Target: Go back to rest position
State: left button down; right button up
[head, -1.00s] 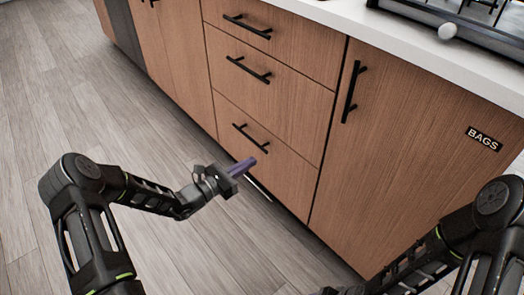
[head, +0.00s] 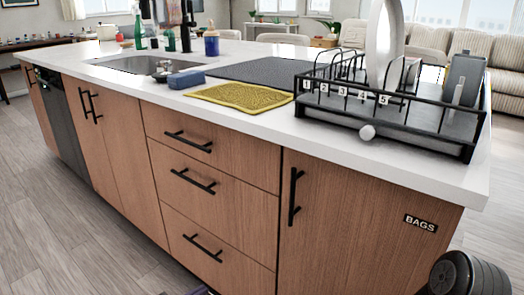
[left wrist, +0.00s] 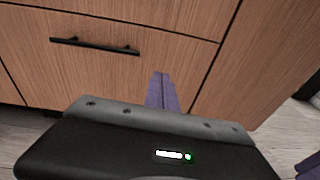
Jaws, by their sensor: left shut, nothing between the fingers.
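My left gripper shows in the left wrist view (left wrist: 162,92), with its purple fingers shut together and nothing between them. It points toward the wooden drawer fronts and touches nothing that I can see. In the head view only a small purple bit of it shows at the bottom edge (head: 201,291). A dark rounded part of my right arm (head: 466,274) is at the lower right of the head view. A purple piece at the lower right edge of the left wrist view (left wrist: 309,165) looks like part of my right gripper; its jaws cannot be made out.
The wooden island (head: 345,225) with black handles stands close in front. Grey floor (head: 45,250) is clear at left.

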pick_arm(q)
jog(key=s+d+f+m+g+y, duration=0.3)
jog(key=s+f+m+g, duration=0.3)
jog(key=s+f+m, duration=0.5)
jog(key=s+d+f+m+g+y, duration=0.3)
jog(key=s+f+m+g, duration=0.35)
jog(key=s, duration=0.85)
jog(key=s+d+r+m, duration=0.2)
jog(key=d+r+m, duration=0.1)
jog(key=d+m, duration=0.5)
notch_tip(320, 180, up, 32)
jog(key=s+p, duration=0.2)
jog(key=p, duration=3)
jog(key=shift+s+m, duration=0.3)
jog(key=shift+m, duration=0.05)
pick_arm(e)
notch_tip(320, 180, up, 32)
jog(key=s+a, duration=0.1)
jog(key=s, duration=0.1)
jog(key=shift+s+a+r+g, duration=0.25)
jog(key=shift+a+g, duration=0.05)
jog(key=shift+a, duration=0.1)
pick_arm(q)
jog(key=shift+r, duration=0.1)
